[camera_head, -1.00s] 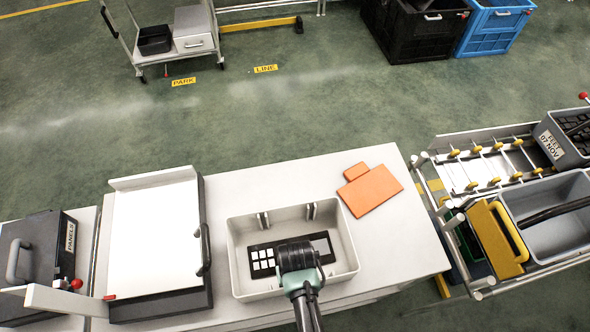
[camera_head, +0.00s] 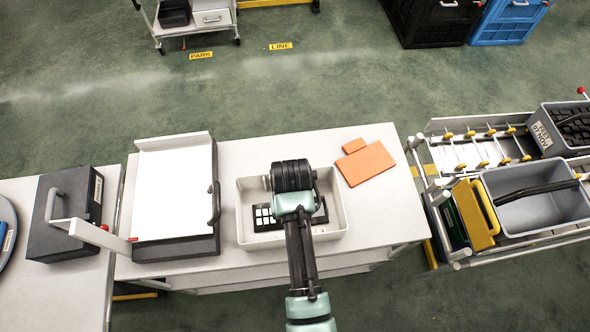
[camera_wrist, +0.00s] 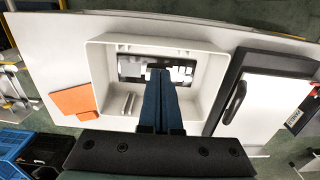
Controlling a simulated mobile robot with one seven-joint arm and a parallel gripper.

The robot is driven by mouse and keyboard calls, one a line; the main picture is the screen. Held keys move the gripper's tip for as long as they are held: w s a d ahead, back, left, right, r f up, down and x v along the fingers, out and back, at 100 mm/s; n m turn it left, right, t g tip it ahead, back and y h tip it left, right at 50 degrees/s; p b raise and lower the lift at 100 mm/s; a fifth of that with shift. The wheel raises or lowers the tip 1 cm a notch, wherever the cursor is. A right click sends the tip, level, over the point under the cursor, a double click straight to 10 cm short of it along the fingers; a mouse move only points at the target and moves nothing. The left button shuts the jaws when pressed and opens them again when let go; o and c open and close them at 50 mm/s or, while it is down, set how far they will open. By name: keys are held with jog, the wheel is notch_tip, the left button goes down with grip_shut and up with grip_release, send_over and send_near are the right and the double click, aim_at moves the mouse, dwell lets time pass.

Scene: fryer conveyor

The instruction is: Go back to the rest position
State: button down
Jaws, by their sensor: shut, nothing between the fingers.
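My gripper shows in the wrist view (camera_wrist: 160,75) with its two dark blue fingers closed together and nothing between them. It is above a light grey bin (camera_head: 343,222) on the white table; the bin also shows in the wrist view (camera_wrist: 97,60). A black panel with white squares (camera_head: 262,216) lies in the bin, partly hidden behind my arm and fingers. In the head view my wrist and forearm cover the fingertips. The gripper is apart from the panel as far as I can tell.
An orange block (camera_head: 366,165) lies right of the bin. A black-edged white-topped box with a handle (camera_head: 175,195) stands left, beside a dark lidded case (camera_head: 55,228). A conveyor rack (camera_head: 465,150) with a grey crate (camera_head: 545,225) and yellow-faced item (camera_head: 476,217) stands right.

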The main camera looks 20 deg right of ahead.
jog(key=w+r+t+h+b, duration=0.1)
jog(key=w+r+t+b, duration=0.25)
jog(key=w, duration=0.35)
jog(key=w+r+t+b, duration=0.2)
jog(key=w+r+t, duration=0.1)
jog(key=w+r, duration=0.3)
jog(key=w+a+r+n+t+h+b, duration=0.15)
jog(key=w+r+t, duration=0.25)
jog(key=r, duration=0.4)
jog(key=w+a+r+t+y+b, duration=0.1)
jog(key=w+r+t+b, duration=0.25)
jog(key=r, duration=0.55)
jog(key=s+a+r+t+b, duration=0.2)
jog(key=r+t, duration=0.2)
jog(key=r, duration=0.5)
jog(key=s+a+r+t+b, duration=0.2)
jog(key=s+r+t, duration=0.1)
jog(key=r, duration=0.6)
jog(key=s+a+r+n+t+y+b, duration=0.1)
jog(key=s+a+r+t+b, duration=0.2)
jog(key=s+r+t, duration=0.3)
jog(key=s+r, duration=0.4)
jog(key=s, duration=0.1)
jog(key=shift+s+r+n, duration=0.3)
jog(key=shift+n, duration=0.05)
jog(key=shift+y, duration=0.25)
